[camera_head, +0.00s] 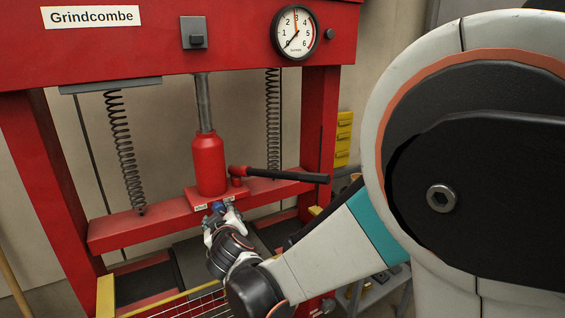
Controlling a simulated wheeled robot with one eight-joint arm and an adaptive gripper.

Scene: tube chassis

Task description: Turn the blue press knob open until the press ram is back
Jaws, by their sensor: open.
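The red press (180,44) stands in front of me, with a red bottle jack (209,162) on its crossbeam (145,222). The ram (204,100) is a grey rod between the jack and the top beam. A small part of the blue knob (218,207) shows low at the front of the jack base. My gripper (222,215) is at the knob, with its fingers on both sides of it. The fingers are open; whether they touch the knob cannot be told. The gripper and wrist hide most of the knob.
A black jack handle (288,175) sticks out to the right above my forearm. Springs (122,150) hang at both sides of the jack. A round gauge (295,32) is on the top beam. A grey shelf (385,287) stands at the lower right.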

